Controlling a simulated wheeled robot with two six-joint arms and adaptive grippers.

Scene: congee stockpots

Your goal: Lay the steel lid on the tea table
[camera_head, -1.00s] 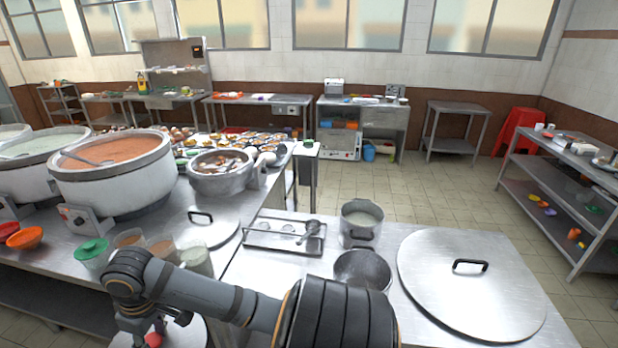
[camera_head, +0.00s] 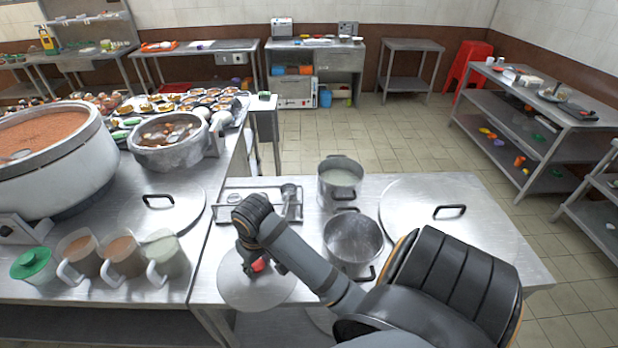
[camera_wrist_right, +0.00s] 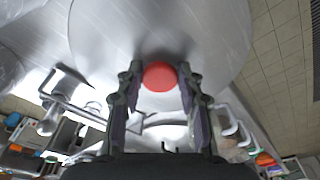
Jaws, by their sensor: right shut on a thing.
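The steel lid (camera_head: 255,291) is a round, flat disc with a red knob (camera_head: 259,265). My right gripper (camera_head: 255,264) is shut on the knob. In the wrist view the gripper (camera_wrist_right: 160,76) has one finger on each side of the red knob (camera_wrist_right: 159,77), with the lid (camera_wrist_right: 160,28) spread beyond it. In the head view the lid overlaps the front left part of a steel table (camera_head: 487,255), which I take as the tea table. I cannot tell whether the lid touches it. My left gripper is not in view.
On the table are a tray (camera_head: 243,215) with a ladle, a lidded-size pot (camera_head: 340,184), a dark open pot (camera_head: 352,240) and a large lid (camera_head: 432,214) with a black handle. Several mugs (camera_head: 125,256) stand on the left counter. My arm covers the table's front middle.

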